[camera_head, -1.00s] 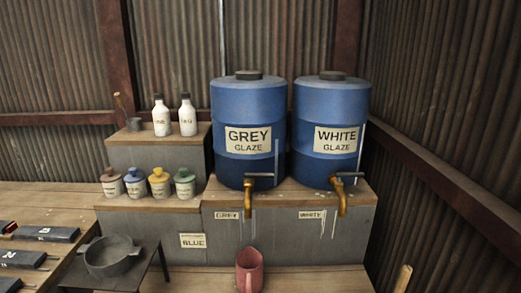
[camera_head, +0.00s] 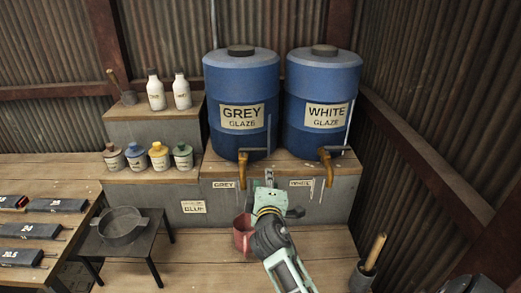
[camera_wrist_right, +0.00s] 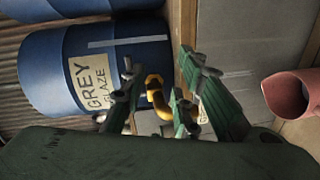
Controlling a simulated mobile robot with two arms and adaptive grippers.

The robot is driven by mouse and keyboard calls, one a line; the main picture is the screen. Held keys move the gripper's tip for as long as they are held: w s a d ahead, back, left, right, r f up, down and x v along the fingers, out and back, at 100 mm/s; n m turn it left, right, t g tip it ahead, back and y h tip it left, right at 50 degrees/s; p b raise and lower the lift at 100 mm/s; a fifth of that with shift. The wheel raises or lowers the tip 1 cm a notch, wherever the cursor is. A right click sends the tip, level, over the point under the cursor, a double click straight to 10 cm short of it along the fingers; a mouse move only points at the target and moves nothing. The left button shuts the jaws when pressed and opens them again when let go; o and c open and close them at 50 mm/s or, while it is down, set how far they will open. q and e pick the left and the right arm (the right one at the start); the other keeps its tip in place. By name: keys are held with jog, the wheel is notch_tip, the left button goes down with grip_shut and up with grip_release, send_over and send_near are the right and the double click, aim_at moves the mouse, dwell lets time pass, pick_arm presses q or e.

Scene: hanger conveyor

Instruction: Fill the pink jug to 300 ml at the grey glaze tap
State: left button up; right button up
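The pink jug (camera_head: 242,236) stands upright on the lower wooden bench below the grey glaze tap (camera_head: 243,168). It also shows at the right edge of the wrist view (camera_wrist_right: 288,96). The tap is a brass spout on the blue GREY GLAZE barrel (camera_head: 241,122), with a bar handle on top. My right gripper (camera_head: 268,180) is beside the tap, to its right and in front, above the jug. In the wrist view its green fingers (camera_wrist_right: 158,60) are spread apart, with the yellow tap (camera_wrist_right: 155,88) showing between and beyond them. My left gripper is not in view.
The WHITE GLAZE barrel (camera_head: 323,100) and its tap (camera_head: 326,165) stand close on the right. A small table with a grey bowl (camera_head: 124,226) is at left. Lidded jars (camera_head: 158,156) line the shelf. A handled pot (camera_head: 366,268) stands at lower right.

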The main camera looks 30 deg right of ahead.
aim_at(260, 148)
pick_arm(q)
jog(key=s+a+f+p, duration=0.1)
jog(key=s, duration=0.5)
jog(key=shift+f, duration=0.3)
pick_arm(e)
jog(key=shift+w+d+r+n+t+h, duration=0.1)
jog(key=shift+w+d+r+n+t, duration=0.45)
jog(key=shift+w, duration=1.2)
jog(key=shift+w+d+r+n+g+h, duration=0.1)
jog(key=shift+w+d+r+n, duration=0.15)
jog(key=shift+w+d+r, duration=1.05)
jog(key=shift+w+d+r+n+t+h, duration=0.1)
jog(key=shift+w+d+n+t, duration=0.25)
jog(key=shift+w, duration=1.8)
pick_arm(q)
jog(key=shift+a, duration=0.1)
pick_arm(e)
jog(key=shift+c, duration=0.4)
grip_shut()
